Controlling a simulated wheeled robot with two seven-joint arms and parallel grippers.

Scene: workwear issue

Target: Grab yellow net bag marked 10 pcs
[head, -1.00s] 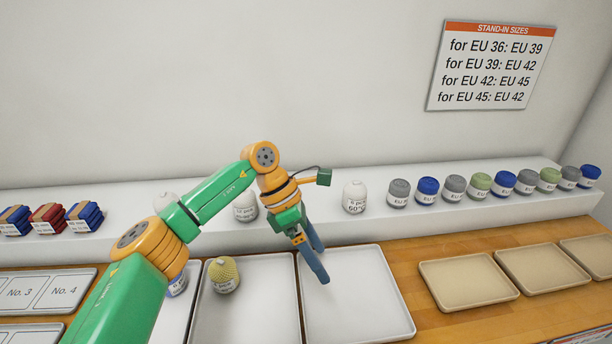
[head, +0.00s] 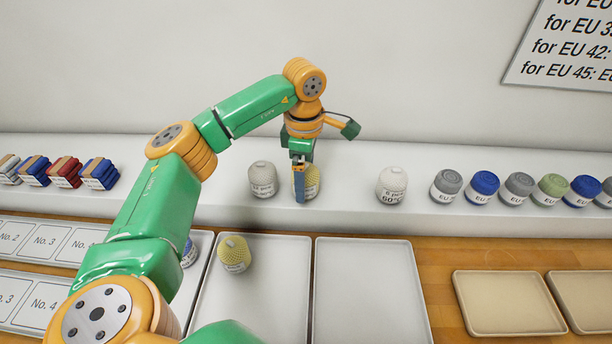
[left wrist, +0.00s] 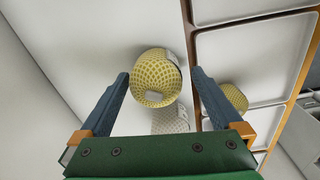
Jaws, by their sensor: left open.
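A yellow net bag (head: 313,182) stands on the white shelf, partly hidden behind my left gripper (head: 300,196). In the left wrist view this yellow net bag (left wrist: 155,75) lies between and just beyond the fingertips of my left gripper (left wrist: 160,82), which is open and empty. A white label edge shows on the bag, but I cannot read its marking. A second yellow net bag (head: 234,256) stands in a white tray; it also shows at the right in the left wrist view (left wrist: 235,97). My right gripper is not in view.
A white bag (head: 262,181) stands close left of the shelf's yellow bag, another white one (head: 391,186) to its right. Several grey, blue and green rolls follow further right. Folded packs (head: 66,172) lie at the left. The white tray (head: 372,290) in front is empty.

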